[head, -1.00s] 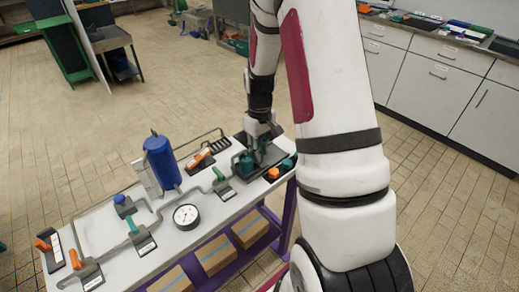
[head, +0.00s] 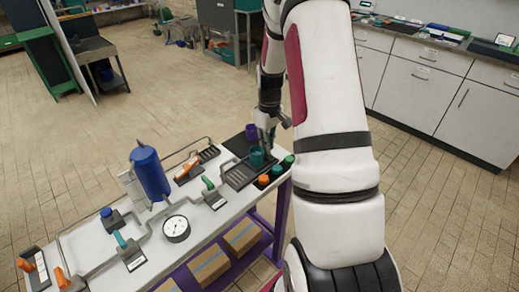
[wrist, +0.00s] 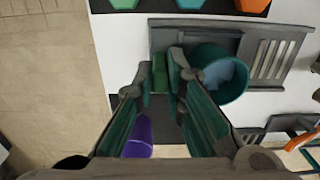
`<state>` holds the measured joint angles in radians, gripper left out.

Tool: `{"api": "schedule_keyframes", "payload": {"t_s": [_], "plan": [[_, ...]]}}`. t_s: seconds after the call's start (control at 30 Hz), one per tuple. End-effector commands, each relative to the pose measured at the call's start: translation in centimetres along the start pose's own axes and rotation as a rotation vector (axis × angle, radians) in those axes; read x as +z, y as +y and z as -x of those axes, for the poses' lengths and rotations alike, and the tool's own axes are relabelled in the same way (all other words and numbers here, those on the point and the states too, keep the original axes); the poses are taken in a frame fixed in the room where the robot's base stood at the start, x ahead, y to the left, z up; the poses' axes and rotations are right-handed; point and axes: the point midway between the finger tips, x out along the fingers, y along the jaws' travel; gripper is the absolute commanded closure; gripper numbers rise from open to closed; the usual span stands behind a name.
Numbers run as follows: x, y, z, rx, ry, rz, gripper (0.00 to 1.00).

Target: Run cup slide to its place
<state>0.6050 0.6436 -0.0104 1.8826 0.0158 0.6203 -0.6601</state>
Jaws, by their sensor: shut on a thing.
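The cup slide is a dark grey slatted track (head: 238,177) at the right end of the bench, with a teal cup (head: 257,157) toward its far right end. In the wrist view the teal cup (wrist: 222,85) stands beside bare slats (wrist: 272,58) of the track. My gripper (wrist: 161,88) is shut on a small green block, seemingly the slide's handle (wrist: 160,72), just left of the cup. In the head view my gripper (head: 268,138) is close behind the cup, and my arm partly hides it.
A purple cup (head: 251,131) stands on a dark pad behind the slide; it also shows under my fingers in the wrist view (wrist: 138,135). Orange (head: 263,180) and green (head: 277,170) buttons line the front edge. A blue cylinder (head: 150,172), gauge (head: 176,228) and levers stand left.

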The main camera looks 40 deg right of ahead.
Motion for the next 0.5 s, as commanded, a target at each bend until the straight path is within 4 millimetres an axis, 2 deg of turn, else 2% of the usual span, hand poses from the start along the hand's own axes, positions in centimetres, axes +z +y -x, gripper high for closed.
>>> {"api": "schedule_keyframes", "payload": {"t_s": [0.23, 0.27, 0.3, 0.5], "plan": [[-0.09, 0.55, 0.13, 0.010, 0.006, 0.000, 1.00], [-0.09, 0.57, 0.14, 0.011, 0.006, -0.001, 0.86], [-0.07, 0.59, 0.14, 0.011, 0.006, -0.001, 0.80], [-0.06, 0.48, 0.12, 0.009, 0.005, -0.001, 0.80]]}}
